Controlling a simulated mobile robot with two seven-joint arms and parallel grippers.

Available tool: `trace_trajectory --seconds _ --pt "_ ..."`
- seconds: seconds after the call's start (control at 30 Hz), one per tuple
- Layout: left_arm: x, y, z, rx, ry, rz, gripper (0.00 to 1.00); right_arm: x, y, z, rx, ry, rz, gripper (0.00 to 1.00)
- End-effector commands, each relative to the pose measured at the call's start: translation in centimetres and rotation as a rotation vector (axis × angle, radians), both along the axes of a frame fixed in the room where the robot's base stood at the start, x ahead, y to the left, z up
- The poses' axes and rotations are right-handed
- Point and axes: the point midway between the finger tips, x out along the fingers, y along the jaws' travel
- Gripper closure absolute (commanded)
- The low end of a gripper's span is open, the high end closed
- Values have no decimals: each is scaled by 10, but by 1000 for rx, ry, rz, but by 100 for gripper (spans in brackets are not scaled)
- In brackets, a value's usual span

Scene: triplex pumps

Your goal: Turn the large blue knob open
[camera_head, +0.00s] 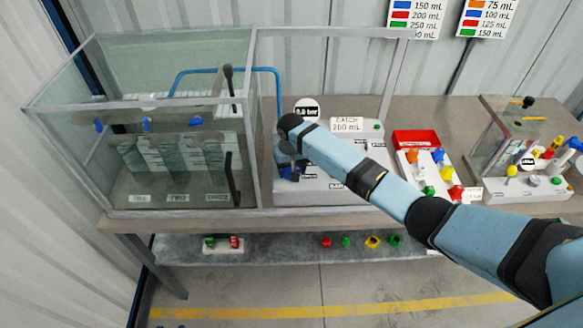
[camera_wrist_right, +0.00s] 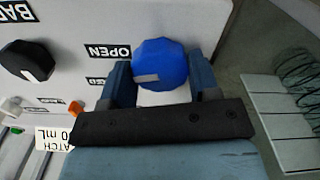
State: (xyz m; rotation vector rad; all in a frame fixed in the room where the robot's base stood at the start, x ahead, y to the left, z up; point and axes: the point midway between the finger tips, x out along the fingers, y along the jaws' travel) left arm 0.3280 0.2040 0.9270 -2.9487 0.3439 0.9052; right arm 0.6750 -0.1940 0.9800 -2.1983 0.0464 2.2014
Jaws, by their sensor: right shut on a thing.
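The large blue knob (camera_wrist_right: 160,62) shows in the right wrist view on the front of a light panel. A pale mark on it points left and slightly down, toward a partly covered label (camera_wrist_right: 98,82) below the OPEN label (camera_wrist_right: 108,52). My right gripper (camera_wrist_right: 160,72) is shut on the knob, with one finger on each side. In the head view my right gripper (camera_head: 290,168) is at the left end of the grey control box (camera_head: 325,190), and I cannot make out the knob apart from it there. My left gripper is not in view.
A glass tank (camera_head: 135,180) stands left of the gripper, with a blue pipe (camera_head: 278,95) running from it. A black knob (camera_wrist_right: 27,61) sits beside the blue one. A red tray (camera_head: 416,138) and a second station (camera_head: 525,188) stand right.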

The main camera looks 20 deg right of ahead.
Motion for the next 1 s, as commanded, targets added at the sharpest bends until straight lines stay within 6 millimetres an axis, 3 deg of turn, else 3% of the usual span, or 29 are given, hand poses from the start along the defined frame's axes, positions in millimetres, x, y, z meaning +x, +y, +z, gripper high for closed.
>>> trace_trajectory --seconds 0.4,1.0 --pt "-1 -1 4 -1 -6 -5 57 1 0 2 2 -4 -216 68" --pt "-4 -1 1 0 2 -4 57 2 0 2 0 -5 -255 68"
